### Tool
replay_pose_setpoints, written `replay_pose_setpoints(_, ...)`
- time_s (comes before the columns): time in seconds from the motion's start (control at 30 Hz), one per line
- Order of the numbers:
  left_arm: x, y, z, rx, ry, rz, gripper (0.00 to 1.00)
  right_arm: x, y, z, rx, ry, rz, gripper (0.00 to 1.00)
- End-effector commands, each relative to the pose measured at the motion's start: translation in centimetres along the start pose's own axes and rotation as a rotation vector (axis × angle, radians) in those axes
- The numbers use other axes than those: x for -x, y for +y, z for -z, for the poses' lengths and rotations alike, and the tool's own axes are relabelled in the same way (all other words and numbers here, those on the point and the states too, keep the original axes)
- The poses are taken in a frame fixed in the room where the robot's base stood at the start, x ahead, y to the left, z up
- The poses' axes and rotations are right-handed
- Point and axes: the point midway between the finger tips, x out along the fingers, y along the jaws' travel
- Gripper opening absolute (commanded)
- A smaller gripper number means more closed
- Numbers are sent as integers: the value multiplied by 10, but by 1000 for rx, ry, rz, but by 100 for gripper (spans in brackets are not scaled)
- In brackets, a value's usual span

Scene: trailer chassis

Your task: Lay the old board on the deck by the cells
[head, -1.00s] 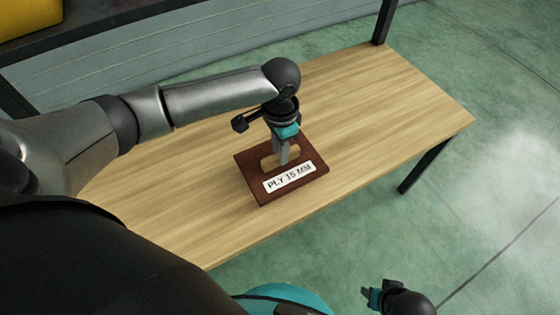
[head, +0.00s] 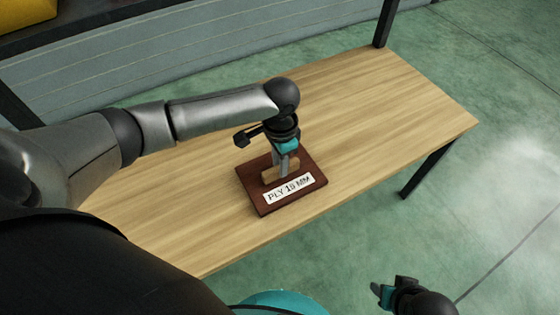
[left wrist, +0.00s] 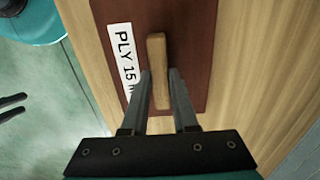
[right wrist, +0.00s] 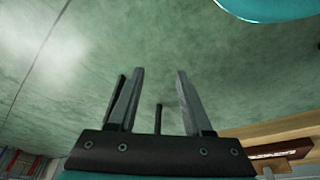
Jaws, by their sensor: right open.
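The old board (head: 256,190) is a dark red-brown square with a white "PLY 15 MM" label and a pale wooden handle. It is over the wooden bench top, flat; I cannot tell whether it touches. It also shows in the left wrist view (left wrist: 195,45). My left gripper (head: 282,170) comes down from above, its fingers on both sides of the handle (left wrist: 157,55) and close against it. My right gripper (right wrist: 159,72) is open and empty, out over the green floor at the bottom right of the head view. I cannot make out the cells.
The wooden bench (head: 385,100) has free room right and left of the board. A dark bench leg (head: 427,165) and a dark post (head: 384,22) stand at the right end. A yellow object (head: 25,10) sits on a dark surface at the back left.

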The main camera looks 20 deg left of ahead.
Motion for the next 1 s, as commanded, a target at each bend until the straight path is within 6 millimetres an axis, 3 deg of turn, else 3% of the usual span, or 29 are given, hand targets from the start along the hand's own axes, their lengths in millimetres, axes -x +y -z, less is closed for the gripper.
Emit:
replay_pose_setpoints(0.03,0,0,0,0,0,0,32,-1,0,0,0,-2,0,50)
replay_pose_setpoints(0.27,0,0,0,0,0,0,57,-1,0,0,0,-1,0,50)
replay_pose_setpoints(0.67,7,0,-1,1,-2,0,57,2,0,2,0,4,1,50)
replay_pose_setpoints(1.0,44,0,0,1,1,0,57,-28,-1,-25,3,-57,3,50)
